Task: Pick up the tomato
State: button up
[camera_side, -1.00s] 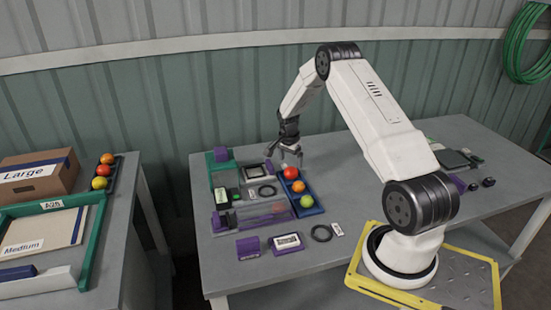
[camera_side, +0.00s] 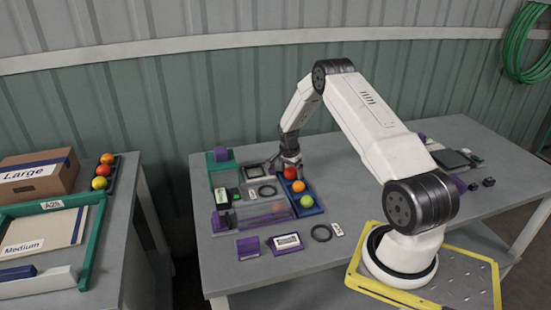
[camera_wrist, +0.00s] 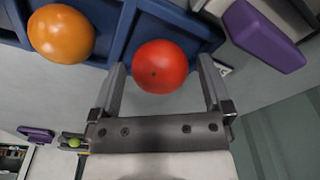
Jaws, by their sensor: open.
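A red tomato (camera_side: 290,173) sits in the far end of a blue tray (camera_side: 314,211) on the table. In the wrist view the red tomato (camera_wrist: 160,67) lies between the two open fingers of my gripper (camera_wrist: 162,85), with a gap on each side. My gripper (camera_side: 286,168) is low over the tray's far end in the side view and partly covers the red tomato. An orange tomato (camera_side: 298,187) and a green one (camera_side: 307,201) sit nearer in the same tray. The orange tomato (camera_wrist: 61,34) is left of the fingers in the wrist view.
A second table at left holds a cardboard box (camera_side: 38,173) and another tomato tray. The table right of the tray is mostly clear.

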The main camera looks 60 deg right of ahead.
jog(key=c, duration=0.7)
jog(key=shift+c, duration=0.2)
jog(key=shift+r, duration=0.25)
jog(key=shift+r, duration=0.55)
jog(key=s+a+r, duration=0.8)
jog(key=s+r, duration=0.3)
jog(key=shift+s+a+r, duration=0.15)
jog(key=shift+a+r, duration=0.05)
